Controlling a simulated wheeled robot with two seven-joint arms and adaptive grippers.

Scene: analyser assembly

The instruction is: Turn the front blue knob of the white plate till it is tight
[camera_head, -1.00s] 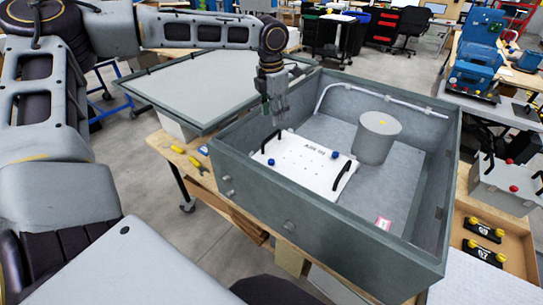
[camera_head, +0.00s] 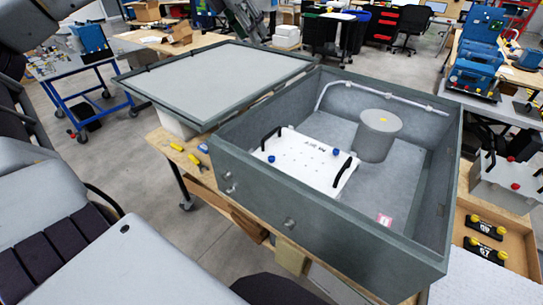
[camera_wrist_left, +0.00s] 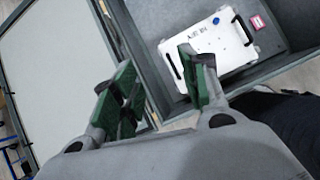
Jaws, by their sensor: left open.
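The white plate (camera_head: 305,165) lies inside the grey open box, with a black handle at each end. The front blue knob (camera_head: 272,160) is near its front edge, and the back blue knob (camera_head: 336,152) near its back edge. In the left wrist view the plate (camera_wrist_left: 228,62) shows with the back blue knob (camera_wrist_left: 216,20); the front knob is not visible there, where a finger covers part of the plate. My left gripper (camera_wrist_left: 157,65) is open and empty, apart from the plate. I cannot make it out clearly in the head view. My right gripper is not in view.
The box (camera_head: 300,225) has high walls around the plate. A grey cylinder (camera_head: 377,138) stands behind the plate, and a pink label (camera_head: 384,220) lies on the box floor. A large flat lid (camera_head: 215,80) lies left of the box.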

